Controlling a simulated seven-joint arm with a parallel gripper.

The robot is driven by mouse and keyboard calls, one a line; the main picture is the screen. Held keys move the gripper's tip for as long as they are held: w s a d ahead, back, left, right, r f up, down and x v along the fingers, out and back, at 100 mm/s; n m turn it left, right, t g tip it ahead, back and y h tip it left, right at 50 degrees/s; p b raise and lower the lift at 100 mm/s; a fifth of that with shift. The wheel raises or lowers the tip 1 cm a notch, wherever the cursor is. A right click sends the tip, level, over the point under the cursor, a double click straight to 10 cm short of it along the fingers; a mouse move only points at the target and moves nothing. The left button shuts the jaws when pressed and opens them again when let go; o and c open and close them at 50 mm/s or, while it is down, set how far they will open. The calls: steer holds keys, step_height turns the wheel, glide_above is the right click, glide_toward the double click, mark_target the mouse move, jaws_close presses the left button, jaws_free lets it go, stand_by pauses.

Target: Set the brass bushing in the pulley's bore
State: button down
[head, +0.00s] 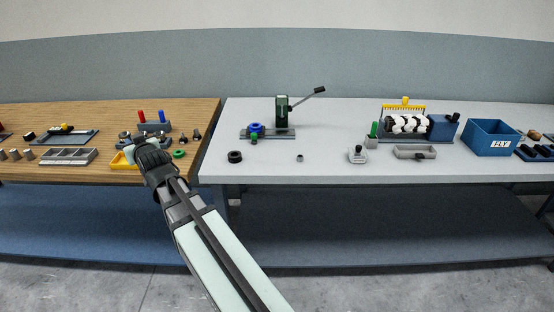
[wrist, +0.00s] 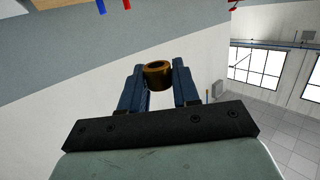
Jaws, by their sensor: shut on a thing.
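My gripper (wrist: 158,78) is shut on the brass bushing (wrist: 158,70), a short brown-gold ring held between the fingertips with its open end showing in the wrist view. In the head view my gripper (head: 128,141) is over the wooden bench on the left, and the bushing cannot be made out there. A blue round piece (head: 255,128) sits on the grey plate beside the green press on the grey bench. A black ring (head: 235,156) lies in front of it. I cannot tell for sure which is the pulley. Both are apart from my gripper, to its right.
The green press (head: 282,112) has a lever reaching up to the right. A yellow tray (head: 119,161) and a green ring (head: 179,154) lie by my gripper. A small grey piece (head: 300,158) stands on the grey bench (head: 325,170), which has bare room around it.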

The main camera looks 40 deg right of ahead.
steer(key=s+d+f+m+g+h, duration=0.1)
steer(key=s+d+f+m+h, duration=0.15)
steer(key=d, duration=0.95)
steer(key=s+d+f+m+h, duration=0.1)
steer(key=s+d+f+h, duration=0.2)
steer(key=d, duration=1)
steer(key=m+g+h, duration=0.2)
glide_above(282, 160)
step_height(282, 160, down, 4)
steer(key=shift+s+r, duration=0.1)
steer(key=shift+r, duration=0.15)
steer(key=shift+f, duration=4.8)
steer(key=shift+f, duration=0.15)
steer(key=c, duration=0.8)
jaws_free()
